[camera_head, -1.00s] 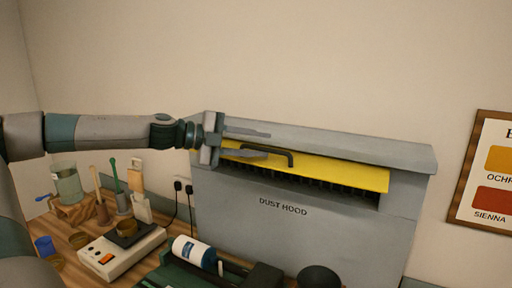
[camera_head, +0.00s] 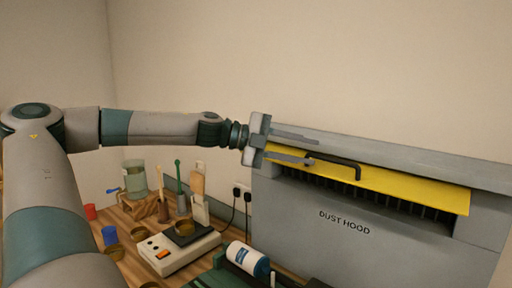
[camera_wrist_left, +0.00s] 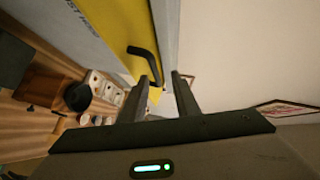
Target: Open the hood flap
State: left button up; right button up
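The grey dust hood (camera_head: 345,248) stands against the wall. Its yellow flap (camera_head: 405,187) is tilted outward, with a dark slatted slot showing beneath it. A dark bar handle (camera_head: 345,163) is fixed on the flap. My left gripper (camera_head: 315,151) is at the handle's left end, with its fingers apart. In the left wrist view the gripper (camera_wrist_left: 164,75) is open and the handle (camera_wrist_left: 150,58) lies by the left finger. I cannot tell whether they touch. My right gripper is not in view.
A beige scale (camera_head: 165,258) stands on the wooden bench at the left, with a jar (camera_head: 135,180), upright tools and small cups (camera_head: 109,235) around it. A white bottle (camera_head: 247,259) lies before the hood. The wall space above the hood is clear.

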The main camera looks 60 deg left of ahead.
pick_arm(q)
jog(key=b+v, duration=0.5)
jog(key=v, duration=0.7)
jog(key=shift+a+r, duration=0.1)
jog(key=shift+r, duration=0.05)
